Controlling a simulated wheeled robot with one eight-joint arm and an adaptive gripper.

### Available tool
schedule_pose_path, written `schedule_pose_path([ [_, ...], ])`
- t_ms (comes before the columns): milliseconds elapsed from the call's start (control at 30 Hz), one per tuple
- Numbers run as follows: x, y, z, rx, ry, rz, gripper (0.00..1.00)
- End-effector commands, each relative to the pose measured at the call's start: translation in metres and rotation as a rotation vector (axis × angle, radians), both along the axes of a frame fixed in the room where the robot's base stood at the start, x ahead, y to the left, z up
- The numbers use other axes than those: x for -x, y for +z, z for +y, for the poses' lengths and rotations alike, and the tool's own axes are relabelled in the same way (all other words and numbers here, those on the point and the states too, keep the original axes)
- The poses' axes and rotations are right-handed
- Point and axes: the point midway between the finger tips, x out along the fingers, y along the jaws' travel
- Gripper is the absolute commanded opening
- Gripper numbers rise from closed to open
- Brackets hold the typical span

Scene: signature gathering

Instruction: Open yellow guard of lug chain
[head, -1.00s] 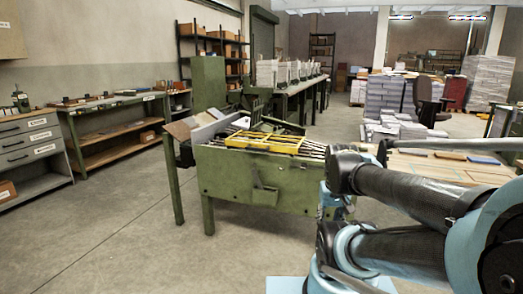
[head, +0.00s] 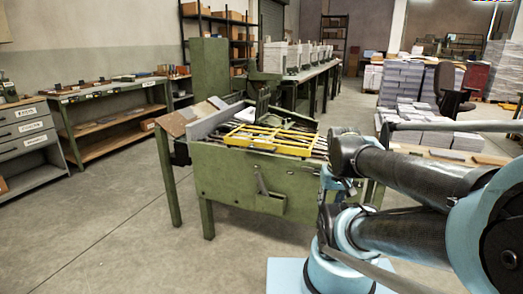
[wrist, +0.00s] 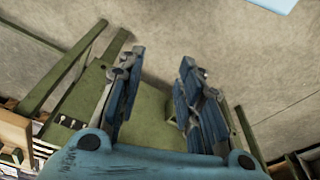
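The yellow guard (head: 272,139) is a barred yellow frame lying flat over the lug chain on top of the green machine (head: 228,181). It looks closed. Dark rods of the lug chain show around and under it. My gripper shows in the wrist view (wrist: 158,85) with its two blue-grey fingers spread apart and nothing between them. Green machine parts and bare floor lie beyond the fingers. In the head view my arm is folded at the right, beside the machine's right end, and the gripper itself is not clearly visible there.
A green workbench (head: 112,92) and a grey drawer cabinet (head: 28,148) stand at the left. A long table with paper stacks (head: 296,55) runs behind the machine. Piled paper (head: 400,90) and a chair (head: 450,88) stand at the back right. The floor in front is clear.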

Motion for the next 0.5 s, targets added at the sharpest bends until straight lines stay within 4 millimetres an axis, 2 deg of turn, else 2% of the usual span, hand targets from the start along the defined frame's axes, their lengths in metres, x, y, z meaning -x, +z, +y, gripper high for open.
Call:
schedule_pose_path([
  [267,0.0,0.0,0.0,0.0,0.0,0.0,0.33],
  [367,0.007,0.005,-0.001,0.006,0.005,-0.01,0.33],
  [500,-0.002,0.012,-0.004,0.047,0.035,0.0,0.33],
])
